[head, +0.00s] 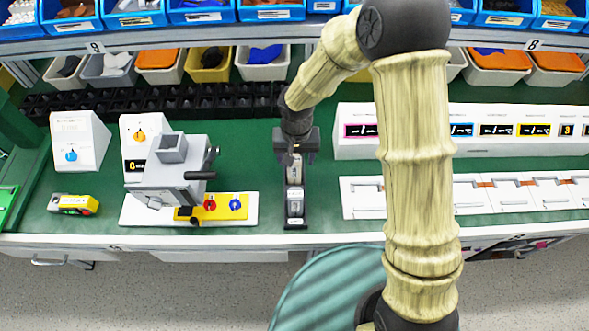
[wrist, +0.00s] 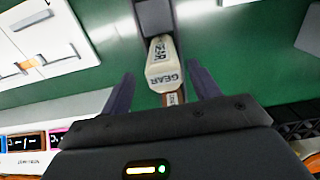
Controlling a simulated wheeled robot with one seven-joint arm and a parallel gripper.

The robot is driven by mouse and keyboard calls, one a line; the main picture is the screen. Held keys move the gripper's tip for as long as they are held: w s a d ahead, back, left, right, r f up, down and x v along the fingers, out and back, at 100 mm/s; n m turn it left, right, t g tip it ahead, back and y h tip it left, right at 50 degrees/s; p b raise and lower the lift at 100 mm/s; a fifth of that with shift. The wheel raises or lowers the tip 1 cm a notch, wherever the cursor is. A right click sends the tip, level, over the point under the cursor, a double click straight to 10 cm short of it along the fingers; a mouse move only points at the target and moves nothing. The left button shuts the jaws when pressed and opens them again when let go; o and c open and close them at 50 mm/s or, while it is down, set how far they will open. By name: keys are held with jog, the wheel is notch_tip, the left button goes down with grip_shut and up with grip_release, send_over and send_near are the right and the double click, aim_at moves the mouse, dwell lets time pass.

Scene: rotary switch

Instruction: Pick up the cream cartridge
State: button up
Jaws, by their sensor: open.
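The cream cartridge (wrist: 163,72) has dark lettering that reads GEAR and sits in a narrow dark holder (head: 295,225) on the green bench. In the head view the holder stands near the bench's front edge with pale labelled pieces in it; I cannot tell there which one is the cartridge. My gripper (head: 295,156) is over the back end of the holder, pointing down. In the wrist view my gripper (wrist: 160,72) is open, one finger on each side of the cartridge with gaps between. Whether the fingertips reach down to its level is unclear.
A grey box-shaped device (head: 170,172) with a side handle stands left of the holder, on a white base with a yellow panel (head: 225,206). A white row of lidded units (head: 362,198) lies to the right. Black trays (head: 150,101) run along behind.

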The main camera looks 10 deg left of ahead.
jog(key=shift+a+f+p, duration=0.15)
jog(key=shift+f+p, duration=0.05)
jog(key=shift+f, duration=1.1)
jog(key=shift+a+f+p, duration=0.1)
jog(key=shift+f+p, duration=0.1)
jog(key=shift+f, duration=1.1)
jog(key=c, duration=1.3)
jog(key=shift+r, duration=0.15)
notch_tip(320, 180, up, 10)
jog(key=shift+f+b, duration=0.1)
jog(key=shift+b, duration=0.2)
